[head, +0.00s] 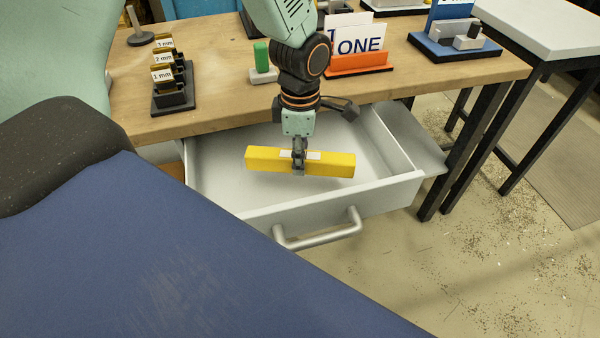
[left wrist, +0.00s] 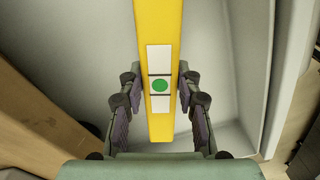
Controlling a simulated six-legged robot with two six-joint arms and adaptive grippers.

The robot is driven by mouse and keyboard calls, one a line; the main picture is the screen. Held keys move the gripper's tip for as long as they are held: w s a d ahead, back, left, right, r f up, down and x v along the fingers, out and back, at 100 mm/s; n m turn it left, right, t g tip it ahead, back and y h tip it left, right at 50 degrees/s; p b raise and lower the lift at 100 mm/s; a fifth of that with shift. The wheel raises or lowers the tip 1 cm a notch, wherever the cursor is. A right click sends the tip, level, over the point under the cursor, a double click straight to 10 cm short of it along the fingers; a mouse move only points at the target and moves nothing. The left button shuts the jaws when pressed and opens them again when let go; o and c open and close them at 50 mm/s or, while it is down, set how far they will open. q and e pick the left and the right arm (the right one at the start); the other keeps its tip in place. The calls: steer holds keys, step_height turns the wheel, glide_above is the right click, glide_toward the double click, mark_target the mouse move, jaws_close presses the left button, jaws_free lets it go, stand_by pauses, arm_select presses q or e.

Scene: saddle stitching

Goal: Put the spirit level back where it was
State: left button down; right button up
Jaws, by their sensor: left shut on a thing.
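The spirit level (head: 262,158) is a yellow bar with a white patch at its middle. My left gripper (head: 299,166) is shut on its middle and holds it over the open grey drawer (head: 396,190). In the left wrist view the level (left wrist: 158,25) shows a green round vial, and the fingers of my left gripper (left wrist: 159,100) are on both sides of it. The pale drawer bottom (left wrist: 100,60) is behind it. I cannot tell exactly how high above the bottom the level is. My right gripper is not in view.
The wooden bench top (head: 220,95) above the drawer carries a black rack (head: 174,95) with labelled blocks, a green peg (head: 261,54), an orange card holder (head: 360,64) and a blue stand (head: 455,45). The drawer's metal handle (head: 320,236) is at its front.

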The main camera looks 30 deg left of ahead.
arm_select(q)
steer(key=shift+d+f, duration=0.15)
steer(key=shift+f, duration=0.4)
step_height(320, 180, down, 2)
steer(key=shift+s+f+b, duration=0.15)
steer(key=shift+f+b, duration=0.05)
steer(key=shift+b, duration=0.55)
steer(key=shift+f, duration=0.2)
steer(key=shift+w, duration=0.2)
steer(key=shift+s, duration=0.15)
steer(key=c, duration=0.9)
jaws_free()
steer(key=shift+f, duration=0.1)
steer(key=shift+c, duration=0.2)
